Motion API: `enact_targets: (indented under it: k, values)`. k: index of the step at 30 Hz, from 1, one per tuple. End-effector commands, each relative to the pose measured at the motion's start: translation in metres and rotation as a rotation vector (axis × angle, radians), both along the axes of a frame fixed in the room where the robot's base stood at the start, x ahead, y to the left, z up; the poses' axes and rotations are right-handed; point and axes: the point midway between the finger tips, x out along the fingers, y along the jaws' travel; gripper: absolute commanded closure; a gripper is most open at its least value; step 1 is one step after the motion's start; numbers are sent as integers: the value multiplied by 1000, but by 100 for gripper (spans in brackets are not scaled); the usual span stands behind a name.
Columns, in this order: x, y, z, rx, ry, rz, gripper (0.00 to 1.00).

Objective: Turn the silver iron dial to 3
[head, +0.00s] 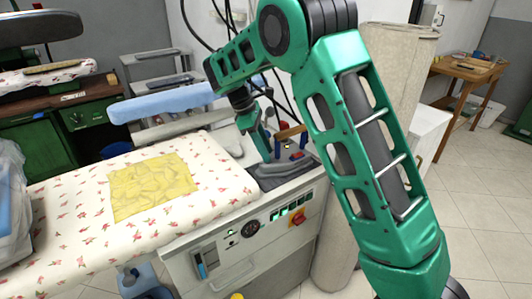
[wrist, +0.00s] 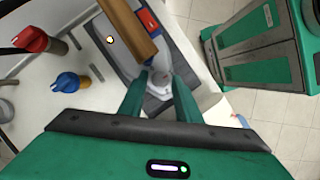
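The silver iron (head: 285,166) rests on a dark pad at the right end of the ironing table. Its wooden handle (head: 291,132) shows above it, and also at the top of the wrist view (wrist: 128,28). A small pale silver dial (wrist: 160,82) on the iron lies between my fingertips in the wrist view. Its numbers are too small to read. My gripper (wrist: 161,85) is pointed down at the dial with its fingers apart. I cannot tell whether they touch it. In the head view my gripper (head: 270,146) is beside the handle, and the dial is hidden.
A yellow cloth (head: 152,186) lies on the flowered board (head: 80,222) to the left. A red-topped part (wrist: 30,40) and a blue-topped part (wrist: 66,82) stand left of the iron. A control panel (head: 250,228) is on the front. A beige column (head: 395,85) stands behind right.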

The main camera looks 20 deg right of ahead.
Motion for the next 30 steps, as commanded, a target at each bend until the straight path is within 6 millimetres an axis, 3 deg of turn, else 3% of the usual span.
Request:
enact_targets:
  k: [9, 15, 28, 30]
  values:
    - [12, 22, 54, 0, -4, 2, 70]
    - [17, 31, 78, 1, -1, 2, 70]
    - [18, 34, 87, 1, 0, 2, 70]
    - [18, 34, 87, 1, 1, 10, 58]
